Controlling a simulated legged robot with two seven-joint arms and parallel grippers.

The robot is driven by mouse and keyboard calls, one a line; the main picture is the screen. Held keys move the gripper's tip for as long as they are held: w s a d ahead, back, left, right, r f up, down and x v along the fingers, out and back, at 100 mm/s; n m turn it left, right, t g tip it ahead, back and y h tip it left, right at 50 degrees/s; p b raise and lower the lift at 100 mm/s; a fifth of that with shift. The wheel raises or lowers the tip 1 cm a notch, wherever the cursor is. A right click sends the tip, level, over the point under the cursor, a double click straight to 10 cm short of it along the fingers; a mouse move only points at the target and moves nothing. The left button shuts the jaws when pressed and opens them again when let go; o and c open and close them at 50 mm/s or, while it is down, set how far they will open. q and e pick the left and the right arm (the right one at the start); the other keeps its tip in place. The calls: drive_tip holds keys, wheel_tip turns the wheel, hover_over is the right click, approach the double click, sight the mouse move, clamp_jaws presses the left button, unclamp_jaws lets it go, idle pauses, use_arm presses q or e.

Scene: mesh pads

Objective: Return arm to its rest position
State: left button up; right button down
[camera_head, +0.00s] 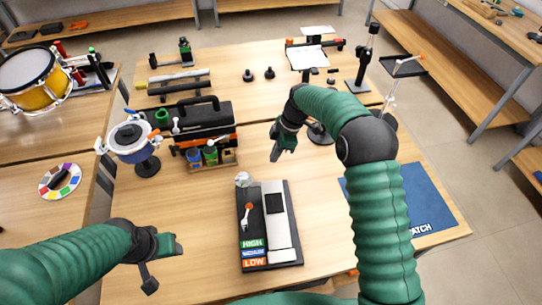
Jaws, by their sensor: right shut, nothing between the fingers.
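My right arm comes in from the lower right, rises in a green sleeve and bends left at the top. My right gripper (276,152) hangs over the middle of the wooden table (190,220), pointing down, shut and empty. My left gripper (168,266) is low over the table's front left part, with its two fingers spread apart and nothing between them. A dark panel (283,255) with a light bar, a red-and-white lever and HIGH and LOW labels lies between the two grippers, nearer the front.
A toolbox (205,115) and a blue pot-like device (132,140) stand at the left. A blue mat (425,200) lies at the right, partly behind my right arm. A drum (28,78) and a colour palette (60,181) are on the left table. Bare wood lies left of the panel.

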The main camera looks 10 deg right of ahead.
use_arm(q)
drive_tip(key=shift+a, duration=0.2)
use_arm(e)
drive_tip(key=s+d+r+m+t+h, duration=0.1)
drive_tip(key=s+d+r+m, duration=0.1)
drive_tip(key=s+m, duration=0.6)
drive_tip(key=s+d+r+m+t+h, duration=0.1)
drive_tip(key=s+m, duration=0.7)
drive_tip(key=s, duration=1)
drive_tip(key=shift+d+r+m+h, duration=0.45)
drive_tip(key=shift+d+h, duration=0.25)
drive_tip(key=shift+d, duration=0.25)
use_arm(q)
drive_tip(key=shift+s+d, duration=0.1)
drive_tip(key=shift+d, duration=0.1)
use_arm(e)
drive_tip(key=shift+s+d, duration=0.2)
drive_tip(key=shift+s, duration=0.05)
use_arm(q)
drive_tip(key=shift+a, duration=0.1)
use_arm(e)
drive_tip(key=shift+w+a, duration=0.1)
